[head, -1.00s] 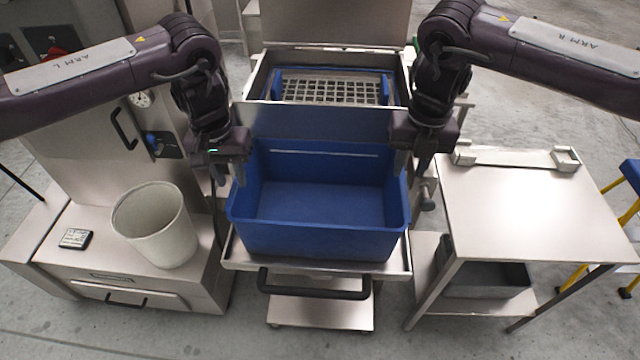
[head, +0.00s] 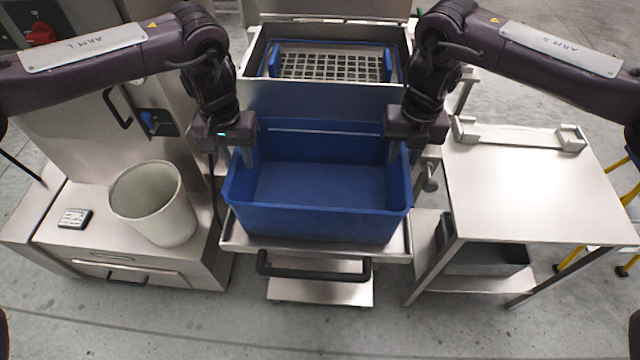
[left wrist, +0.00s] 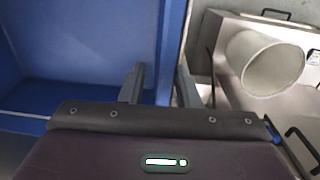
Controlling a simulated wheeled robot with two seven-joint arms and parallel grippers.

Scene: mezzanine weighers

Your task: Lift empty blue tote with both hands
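The blue tote (head: 320,222) is empty and upright on the metal tray platform (head: 315,250). My left gripper (head: 237,158) is at its left wall, near the back, pointing down. In the left wrist view, the fingers (left wrist: 160,90) are apart, one inside the tote and one outside, with the wall rim (left wrist: 172,45) between them. A gap shows between the inner finger and the wall. My right gripper (head: 405,152) is at the right wall near the back, its fingers apart on either side of the rim.
A pale bin (head: 152,205) and a small device (head: 75,218) stand on the left cabinet. A steel table (head: 535,195) is at right. Behind the tote is a metal box with a mesh grid (head: 330,66). A black handle (head: 313,270) juts out in front.

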